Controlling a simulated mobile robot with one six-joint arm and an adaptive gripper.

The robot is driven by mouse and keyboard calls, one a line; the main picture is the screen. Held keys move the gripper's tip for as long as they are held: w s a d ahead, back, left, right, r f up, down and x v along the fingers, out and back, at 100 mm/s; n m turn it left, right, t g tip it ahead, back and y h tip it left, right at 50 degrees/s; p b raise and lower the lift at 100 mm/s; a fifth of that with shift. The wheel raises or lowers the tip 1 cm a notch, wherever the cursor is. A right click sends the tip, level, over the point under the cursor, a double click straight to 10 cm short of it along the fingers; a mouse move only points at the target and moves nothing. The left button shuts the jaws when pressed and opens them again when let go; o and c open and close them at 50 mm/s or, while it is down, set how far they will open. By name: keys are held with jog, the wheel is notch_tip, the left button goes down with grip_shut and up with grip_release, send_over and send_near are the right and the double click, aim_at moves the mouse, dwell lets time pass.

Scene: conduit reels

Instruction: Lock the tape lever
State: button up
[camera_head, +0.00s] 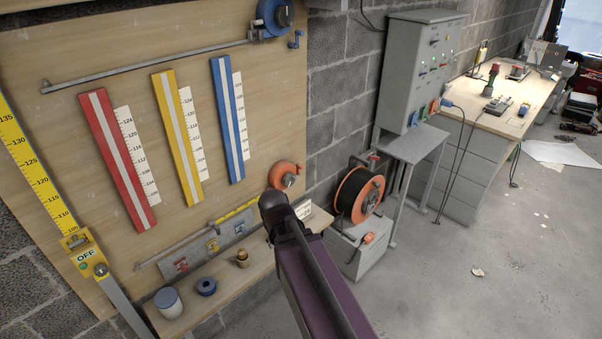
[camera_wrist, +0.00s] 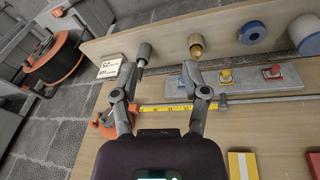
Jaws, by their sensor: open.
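An orange round tape case (camera_head: 287,175) is mounted low on the wooden board. Yellow tape (camera_head: 236,213) shows to its lower left, above the grey strip. In the wrist view the orange case (camera_wrist: 104,124) is partly hidden behind my left finger, and the yellow tape (camera_wrist: 165,108) runs across behind the fingers. I cannot make out its lever clearly. My gripper (camera_wrist: 168,68) is open and empty, its two fingers spread over the tape and pointing towards the shelf. In the head view my dark wrist hides the fingers.
The shelf (camera_head: 226,293) holds a brass piece (camera_head: 242,258), a blue ring (camera_head: 206,286) and a blue-lidded jar (camera_head: 168,302). A grey strip (camera_wrist: 235,77) with coloured switches lies near the fingers. An orange-black reel (camera_head: 360,194) stands to the right. The floor (camera_head: 450,280) is mostly clear.

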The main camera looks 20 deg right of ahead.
jog(key=w+d+f+n+t+h+b, duration=0.25)
jog(key=w+d+f+b, duration=0.2)
jog(key=w+d, duration=0.3)
jog(key=n+t+y+b, duration=0.5)
jog(key=n+t+b, duration=1.2)
jog(key=n+b, duration=0.8)
send_near(302, 168)
jog(key=s+m, duration=0.1)
jog(key=s, duration=0.2)
jog(key=shift+d+f+g, duration=0.1)
jog(key=shift+f+g, duration=0.1)
jog(key=shift+g, duration=0.05)
jog(key=shift+w, duration=0.15)
jog(key=shift+p+x, duration=1.65)
jog(key=shift+x, duration=5.15)
